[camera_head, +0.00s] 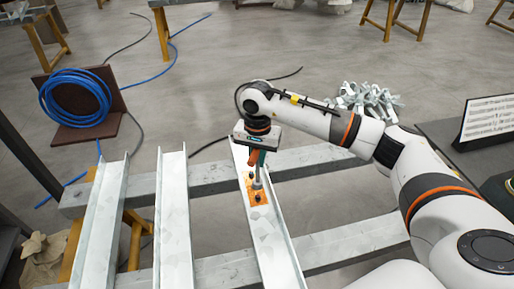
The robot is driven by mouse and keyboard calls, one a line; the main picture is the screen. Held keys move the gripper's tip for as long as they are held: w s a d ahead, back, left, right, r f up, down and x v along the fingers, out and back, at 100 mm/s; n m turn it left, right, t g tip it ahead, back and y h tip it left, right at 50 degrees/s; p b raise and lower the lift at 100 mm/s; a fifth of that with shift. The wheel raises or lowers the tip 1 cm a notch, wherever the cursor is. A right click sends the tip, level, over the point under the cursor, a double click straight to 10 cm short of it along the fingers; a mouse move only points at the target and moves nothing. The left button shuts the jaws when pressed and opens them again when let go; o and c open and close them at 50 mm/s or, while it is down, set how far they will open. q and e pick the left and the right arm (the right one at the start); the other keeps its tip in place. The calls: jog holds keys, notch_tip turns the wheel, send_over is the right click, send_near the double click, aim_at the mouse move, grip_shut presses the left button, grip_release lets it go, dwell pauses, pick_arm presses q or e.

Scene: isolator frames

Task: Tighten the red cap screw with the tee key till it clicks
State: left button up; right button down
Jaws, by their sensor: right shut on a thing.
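My right gripper (257,155) points down over the channel on the right and is shut on the tee key (258,174). The key's grey shaft stands close to upright below the fingers. Its lower end meets an orange plate (262,200) lying in the channel, near the plate's upper part. Dark screw heads show on the plate. I cannot make out the red cap screw; the key's tip and the gripper may cover it. Whether the key is seated on a screw is too small to tell. My left gripper is out of view.
Three pale metal channels, including the right one (279,258), lie across two grey beams (330,240). A blue hose coil (75,98) leans on a brown board at the left. A heap of metal brackets (368,100) lies behind my right arm.

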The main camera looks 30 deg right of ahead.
jog(key=shift+f+b, duration=0.7)
jog(key=shift+f, duration=1.25)
jog(key=shift+b, duration=0.5)
jog(key=shift+f+b, duration=1.05)
jog(key=shift+f, duration=0.05)
